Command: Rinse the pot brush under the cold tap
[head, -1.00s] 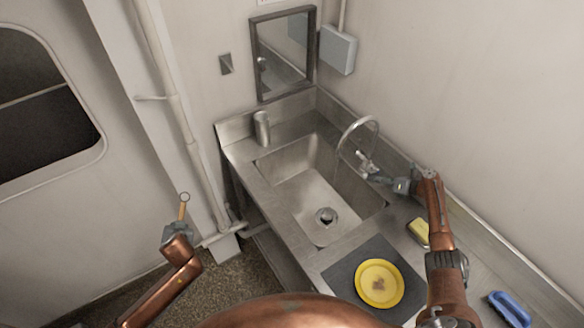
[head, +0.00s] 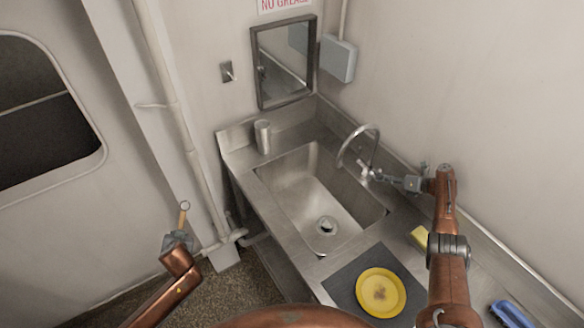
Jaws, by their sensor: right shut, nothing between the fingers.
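The tap (head: 360,138) has a curved metal spout over the steel sink (head: 300,190), with a small lever (head: 364,168) at its base. My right gripper (head: 374,175) is shut and empty, with its fingertips at or very near the lever; I cannot tell whether they touch. No water stream is clear under the spout. My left gripper (head: 178,240) is at the lower left, away from the sink. A wooden handle with a ring at its end, seemingly the pot brush (head: 183,217), sticks up from it. The brush head is hidden.
A yellow plate (head: 381,292) lies on a dark mat (head: 345,284) in front of the sink. A yellow sponge (head: 420,238) and a blue brush (head: 509,314) lie to the right. A metal cup (head: 263,137) stands at the back left. A mirror (head: 284,62) hangs above.

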